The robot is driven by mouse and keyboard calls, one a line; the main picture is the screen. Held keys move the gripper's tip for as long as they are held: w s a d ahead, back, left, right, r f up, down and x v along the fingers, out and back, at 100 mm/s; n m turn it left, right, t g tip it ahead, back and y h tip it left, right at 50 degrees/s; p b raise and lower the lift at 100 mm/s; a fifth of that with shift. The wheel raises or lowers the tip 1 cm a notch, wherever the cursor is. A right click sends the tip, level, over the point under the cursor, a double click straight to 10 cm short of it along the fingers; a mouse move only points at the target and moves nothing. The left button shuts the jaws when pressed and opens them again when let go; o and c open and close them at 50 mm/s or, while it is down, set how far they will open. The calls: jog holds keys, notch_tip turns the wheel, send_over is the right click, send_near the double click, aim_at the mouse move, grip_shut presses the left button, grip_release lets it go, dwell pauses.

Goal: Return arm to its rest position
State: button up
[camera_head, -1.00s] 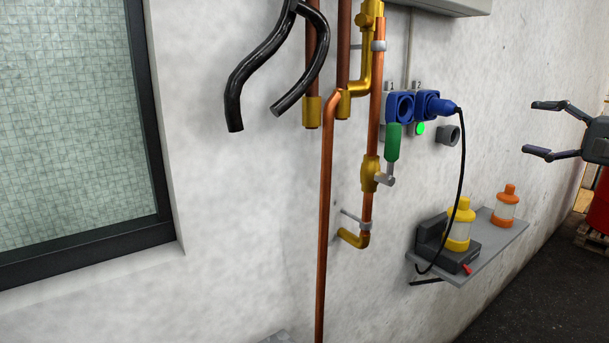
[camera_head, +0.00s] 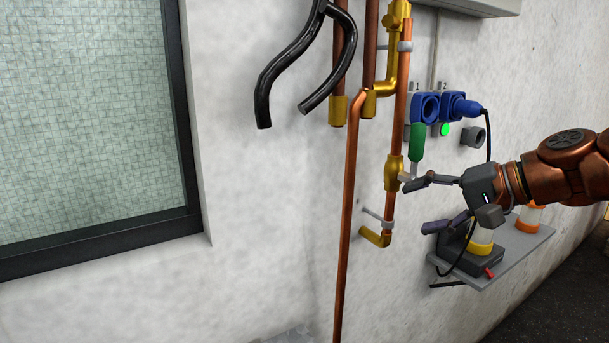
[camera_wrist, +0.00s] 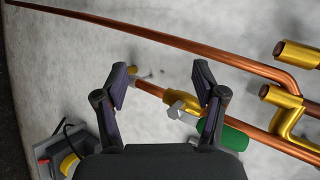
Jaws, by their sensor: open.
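My gripper (camera_head: 430,203) is open and empty in the head view, reaching in from the right on my copper-coloured arm. Its two fingers point left, towards the copper pipes on the wall. The upper fingertip shows close to the brass valve (camera_head: 394,174) with the green handle (camera_head: 417,142); I cannot tell whether they touch. In the wrist view, my gripper (camera_wrist: 164,85) has its fingers spread, with the copper pipe and the brass valve (camera_wrist: 178,124) showing between and beyond them.
A grey shelf (camera_head: 530,256) holds a dark device and an orange-capped container (camera_head: 529,218). Blue sockets (camera_head: 425,107) with a plug and cable (camera_head: 462,107) sit above. Black hoses (camera_head: 285,68) hang at upper left. The wall below the window (camera_head: 90,120) is clear.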

jog(key=s+a+f+n+g+h, duration=0.2)
jog(key=s+a+f+g, duration=0.15)
jog(key=s+f, duration=0.4)
jog(key=s+a+f+n+g+h, duration=0.25)
jog(key=s+a+f, duration=0.25)
jog(key=s+f, duration=0.3)
jog(key=s+d+f+n+g+h, duration=0.1)
jog(key=s+d+f+h, duration=0.4)
jog(key=s+f, duration=0.7)
jog(key=shift+s+d+g, duration=0.8)
jog(key=shift+s, duration=0.05)
